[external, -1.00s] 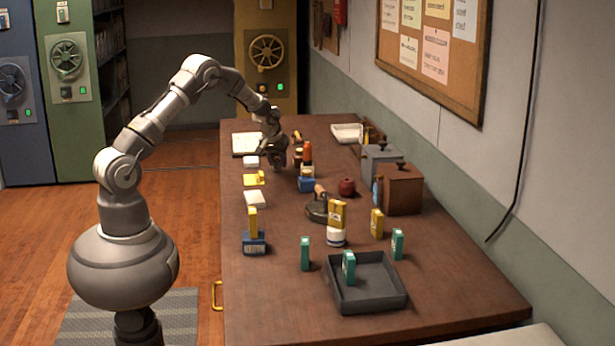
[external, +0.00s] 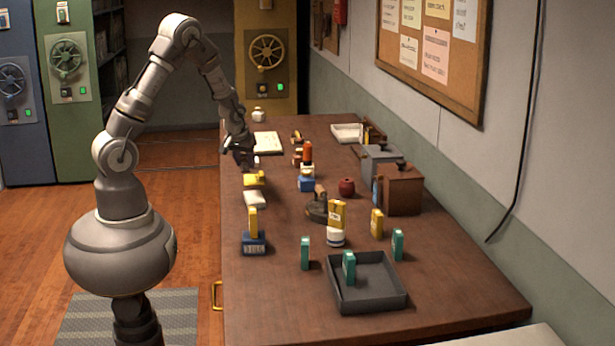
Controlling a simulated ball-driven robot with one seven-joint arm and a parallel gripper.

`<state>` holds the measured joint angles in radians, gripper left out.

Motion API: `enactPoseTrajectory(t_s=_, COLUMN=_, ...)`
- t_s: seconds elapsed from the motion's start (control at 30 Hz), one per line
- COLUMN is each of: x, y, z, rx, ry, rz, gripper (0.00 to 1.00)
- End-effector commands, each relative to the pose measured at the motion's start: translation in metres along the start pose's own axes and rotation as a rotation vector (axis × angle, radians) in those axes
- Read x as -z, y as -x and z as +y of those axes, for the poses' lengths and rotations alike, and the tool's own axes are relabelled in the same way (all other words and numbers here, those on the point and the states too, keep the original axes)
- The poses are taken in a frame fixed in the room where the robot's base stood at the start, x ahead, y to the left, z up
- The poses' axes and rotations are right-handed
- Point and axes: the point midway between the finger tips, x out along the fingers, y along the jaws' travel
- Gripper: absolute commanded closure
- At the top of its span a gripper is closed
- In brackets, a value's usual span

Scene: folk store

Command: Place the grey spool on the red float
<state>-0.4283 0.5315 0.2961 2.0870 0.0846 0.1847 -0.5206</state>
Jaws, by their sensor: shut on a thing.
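My gripper (external: 243,163) is above the left edge of the brown table, just behind a yellow block. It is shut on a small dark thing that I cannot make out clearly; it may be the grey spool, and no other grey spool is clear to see. A dark red round thing (external: 347,187), which looks like the red float, stands at the middle right of the table, well to the right of my gripper and apart from it.
A grey tray (external: 370,303) holds a teal box.

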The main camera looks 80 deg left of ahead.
Motion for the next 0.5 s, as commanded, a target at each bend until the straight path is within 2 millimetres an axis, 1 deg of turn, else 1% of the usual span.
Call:
enactPoseTrajectory(t_s=0.17, x=-0.003, y=0.002, z=-0.002, rx=0.0, ry=0.0, rz=0.0, gripper=0.89)
enactPoseTrajectory(t_s=0.27, x=-0.003, y=0.004, z=0.006, rx=-0.009, ry=-0.024, rz=-0.002, gripper=0.89)
enactPoseTrajectory(t_s=0.37, x=-0.003, y=0.012, z=0.031, rx=-0.039, ry=-0.103, rz=-0.005, gripper=0.89)
enactPoseTrajectory(t_s=0.47, x=-0.007, y=0.025, z=0.071, rx=-0.09, ry=-0.235, rz=-0.009, gripper=0.89)
enactPoseTrajectory(t_s=0.5, x=-0.01, y=0.031, z=0.089, rx=-0.114, ry=-0.297, rz=-0.012, gripper=0.89)
